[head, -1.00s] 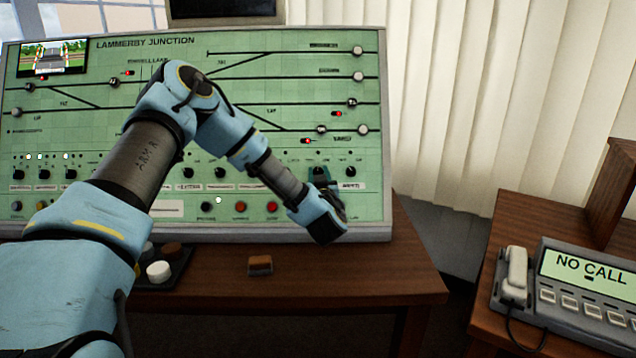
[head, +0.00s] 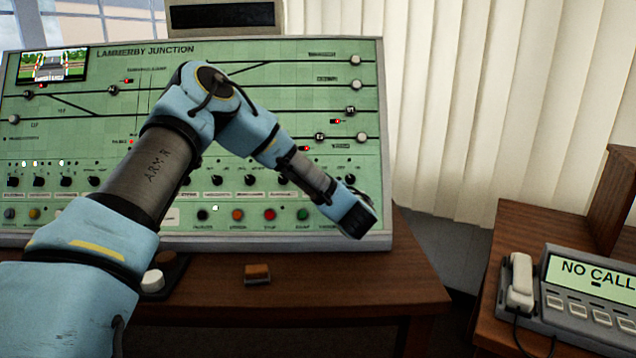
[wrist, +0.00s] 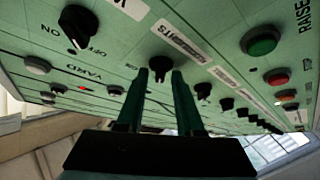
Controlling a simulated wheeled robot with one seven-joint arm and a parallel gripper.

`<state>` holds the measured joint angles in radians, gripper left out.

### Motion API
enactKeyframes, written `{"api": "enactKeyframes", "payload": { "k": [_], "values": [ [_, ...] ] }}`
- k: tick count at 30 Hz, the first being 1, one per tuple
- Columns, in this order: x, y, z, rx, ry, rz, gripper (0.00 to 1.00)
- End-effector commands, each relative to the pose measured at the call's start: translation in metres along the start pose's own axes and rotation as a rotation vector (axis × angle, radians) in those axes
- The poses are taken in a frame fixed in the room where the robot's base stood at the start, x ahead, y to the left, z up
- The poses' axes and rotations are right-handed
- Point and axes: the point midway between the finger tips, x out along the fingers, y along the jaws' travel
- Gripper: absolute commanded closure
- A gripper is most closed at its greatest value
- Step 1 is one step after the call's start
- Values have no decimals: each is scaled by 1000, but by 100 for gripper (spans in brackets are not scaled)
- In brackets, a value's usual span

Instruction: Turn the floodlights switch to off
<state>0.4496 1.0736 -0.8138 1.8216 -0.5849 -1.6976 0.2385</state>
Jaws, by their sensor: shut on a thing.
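In the wrist view my gripper (wrist: 159,76) reaches up to the green panel with its two fingers on either side of a small black rotary knob (wrist: 160,64). It is shut on that knob. A white label (wrist: 178,43) lies beside the knob, but its word is too blurred to read, so I cannot confirm it says floodlights. The knob's pointer direction is not clear. In the head view my wrist end (head: 352,214) is in front of the panel's lower right, and hides the fingers and the held knob.
Another black knob marked ON and OFF (wrist: 78,27) is close by, with more knobs along the row. A green button (wrist: 262,41) lies below the row. The panel (head: 290,90) stands on a wooden desk (head: 330,285). A phone (head: 520,283) is at right.

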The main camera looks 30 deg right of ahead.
Motion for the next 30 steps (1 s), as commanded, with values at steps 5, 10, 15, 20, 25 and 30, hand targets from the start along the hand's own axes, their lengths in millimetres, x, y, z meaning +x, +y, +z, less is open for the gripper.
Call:
{"api": "enactKeyframes", "payload": {
  "k": [5, 10, 15, 20, 25, 30],
  "values": [
    [0, -1, 1, 0, -3, -3, 100],
    [0, -1, 1, 0, -4, -2, 100],
    [0, -1, 1, 0, -3, -2, 55],
    [-1, 0, 1, 0, -2, -1, 55],
    [-14, 0, 2, 1, -4, 1, 55],
    [-47, 0, 3, 2, -4, 3, 55]
  ]
}}
